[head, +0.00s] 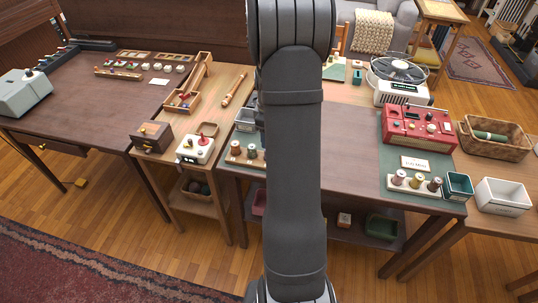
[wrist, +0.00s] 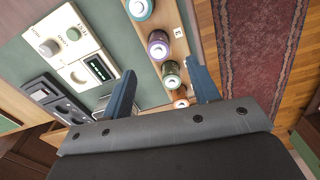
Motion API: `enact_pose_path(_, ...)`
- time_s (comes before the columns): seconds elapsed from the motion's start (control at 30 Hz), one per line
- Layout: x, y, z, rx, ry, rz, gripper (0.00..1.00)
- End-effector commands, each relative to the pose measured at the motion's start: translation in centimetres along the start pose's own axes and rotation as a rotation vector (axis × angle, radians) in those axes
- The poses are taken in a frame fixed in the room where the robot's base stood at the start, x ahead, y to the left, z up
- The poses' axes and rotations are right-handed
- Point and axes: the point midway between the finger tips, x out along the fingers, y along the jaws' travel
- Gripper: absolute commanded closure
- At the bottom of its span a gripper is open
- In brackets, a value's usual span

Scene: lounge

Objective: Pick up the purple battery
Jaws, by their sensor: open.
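The purple battery (wrist: 158,44) stands in a wooden rack (wrist: 177,32) in the wrist view, in a row with other round cells. A pale teal-ringed cell (wrist: 139,9) is above it; a green one (wrist: 171,74) and an orange one (wrist: 180,97) are below it. My gripper (wrist: 164,70) is open, its blue fingers apart on either side of the row's lower part in the picture. Nothing is held. The purple battery lies just beyond the fingertips in the picture; I cannot tell the height gap. In the head view, my arm hides the gripper and part of the scene.
In the head view, a red radio (head: 418,126), a teal bin (head: 458,186) and a white bin (head: 503,197) stand at right.

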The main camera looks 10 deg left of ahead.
Motion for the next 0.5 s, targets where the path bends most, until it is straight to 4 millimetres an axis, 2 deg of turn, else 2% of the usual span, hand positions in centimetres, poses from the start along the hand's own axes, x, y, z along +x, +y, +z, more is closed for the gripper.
enact_pose_path(0.1, 1.9, 0.0, 0.0, 0.000, -0.001, -0.002, 0.45)
enact_pose_path(0.37, 3.7, 0.0, 0.1, 0.001, -0.001, -0.001, 0.45)
enact_pose_path(0.5, 5.9, 0.2, 0.1, 0.001, -0.001, -0.002, 0.45)
